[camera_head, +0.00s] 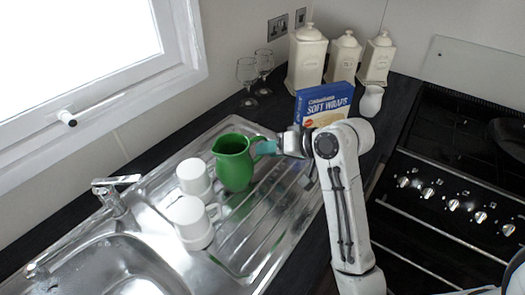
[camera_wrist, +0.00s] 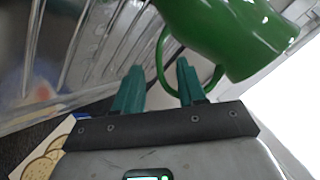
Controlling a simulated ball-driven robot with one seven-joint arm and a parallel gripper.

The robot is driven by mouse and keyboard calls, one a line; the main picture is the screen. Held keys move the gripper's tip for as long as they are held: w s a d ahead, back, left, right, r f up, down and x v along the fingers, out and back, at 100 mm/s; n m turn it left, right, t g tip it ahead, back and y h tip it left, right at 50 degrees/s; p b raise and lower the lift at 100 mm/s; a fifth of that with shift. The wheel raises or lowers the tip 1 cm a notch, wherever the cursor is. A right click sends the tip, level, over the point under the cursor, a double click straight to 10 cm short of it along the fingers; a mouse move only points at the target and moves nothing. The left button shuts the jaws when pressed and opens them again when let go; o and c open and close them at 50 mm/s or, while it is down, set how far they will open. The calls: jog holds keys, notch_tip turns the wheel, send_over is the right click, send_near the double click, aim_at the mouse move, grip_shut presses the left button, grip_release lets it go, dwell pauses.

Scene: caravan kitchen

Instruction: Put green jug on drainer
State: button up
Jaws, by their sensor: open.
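The green jug (camera_head: 234,162) stands upright on the ridged metal drainer (camera_head: 262,222), beside two white mugs. In the wrist view the jug (camera_wrist: 228,32) fills the upper right, with its looped handle (camera_wrist: 163,62) towards my gripper. My gripper (camera_head: 268,147) is at the jug's right side, at handle height. Its two teal fingers (camera_wrist: 158,88) are open and apart, with part of the handle between or just beyond their tips. I cannot tell whether they touch it.
White mugs (camera_head: 193,176) (camera_head: 193,222) stand left of the jug, near the sink (camera_head: 110,268). Behind are wine glasses (camera_head: 247,78), cream canisters (camera_head: 306,58), a blue wraps box (camera_head: 323,103) and a small white jug (camera_head: 371,101). The hob (camera_head: 455,150) is at right.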

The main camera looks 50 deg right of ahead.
jog(key=v, duration=0.8)
jog(key=shift+s, duration=0.1)
